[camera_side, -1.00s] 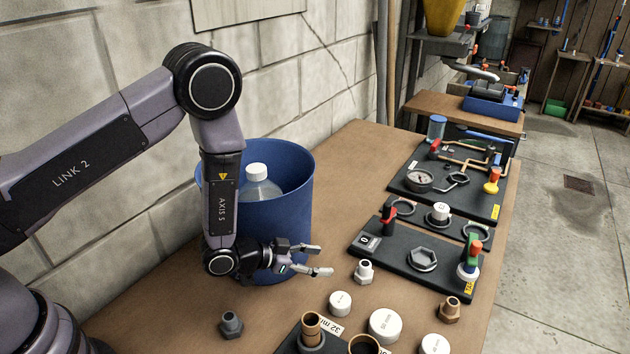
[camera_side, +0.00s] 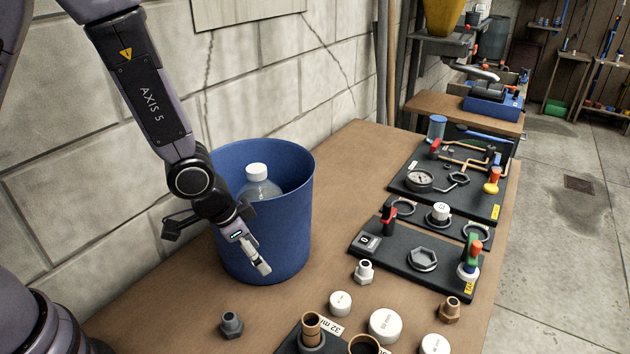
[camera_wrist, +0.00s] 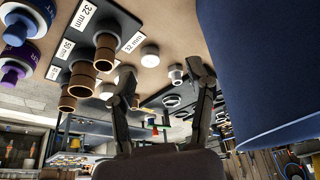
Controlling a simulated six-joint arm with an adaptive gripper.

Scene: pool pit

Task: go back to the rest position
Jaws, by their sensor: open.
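My gripper (camera_side: 253,250) is in front of the blue bin (camera_side: 283,232) in the side view, pointing down and to the right above the tabletop. In the wrist view my gripper (camera_wrist: 163,88) shows its two dark fingers spread apart with nothing between them. The blue bin also fills the right of the wrist view (camera_wrist: 262,75). A clear bottle with a white cap (camera_side: 257,172) stands inside the bin; its lower part is hidden.
Black panels with a gauge (camera_side: 420,180) and a hex nut (camera_side: 423,258) lie on the right of the wooden table (camera_side: 350,150). Fittings and white caps (camera_side: 385,325) stand at the front. A block wall (camera_side: 270,90) runs behind the bin.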

